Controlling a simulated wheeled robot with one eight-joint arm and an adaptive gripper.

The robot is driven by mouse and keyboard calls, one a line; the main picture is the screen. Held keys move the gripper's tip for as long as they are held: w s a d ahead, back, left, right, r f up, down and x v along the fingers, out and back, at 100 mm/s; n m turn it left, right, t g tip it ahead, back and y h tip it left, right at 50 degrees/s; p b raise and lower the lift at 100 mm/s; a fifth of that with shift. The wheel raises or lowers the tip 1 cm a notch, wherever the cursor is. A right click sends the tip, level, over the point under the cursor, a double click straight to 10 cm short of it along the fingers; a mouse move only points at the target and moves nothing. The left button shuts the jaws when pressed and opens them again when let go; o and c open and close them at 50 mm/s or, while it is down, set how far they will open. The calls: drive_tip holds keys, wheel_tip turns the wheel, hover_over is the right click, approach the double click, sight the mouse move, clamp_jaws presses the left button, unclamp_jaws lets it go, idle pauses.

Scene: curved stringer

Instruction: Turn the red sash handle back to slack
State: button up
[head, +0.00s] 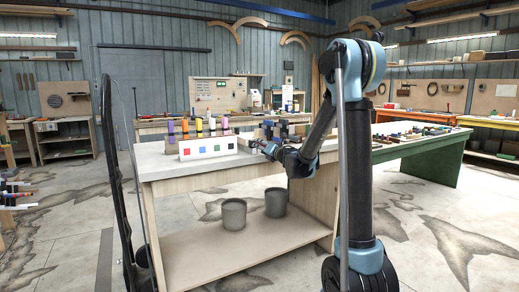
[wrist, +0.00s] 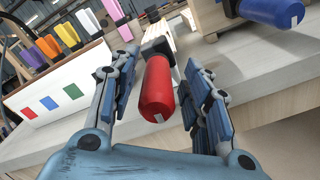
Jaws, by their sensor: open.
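The red sash handle (wrist: 158,92) is a thick red cylinder with a pale mark near its end. It joins a dark clamp fitting (wrist: 157,48) on a pale wooden piece and sticks out toward me in the wrist view. My gripper (wrist: 161,68) is open, with one finger to the left of the handle and one to the right. The handle lies between the fingers, with a visible gap on the right; I cannot tell whether the left finger touches it. In the head view my gripper (head: 262,147) is at the bench's front edge, and the handle is too small to make out there.
A blue handle (wrist: 272,10) sits to the right on another clamp. A white box (head: 207,148) with coloured squares and several coloured handles stands to the left on the bench (head: 160,165). Two grey buckets (head: 233,214) (head: 275,203) stand on the lower shelf.

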drive_tip(key=shift+x, duration=1.8)
drive_tip(key=shift+c, duration=0.3)
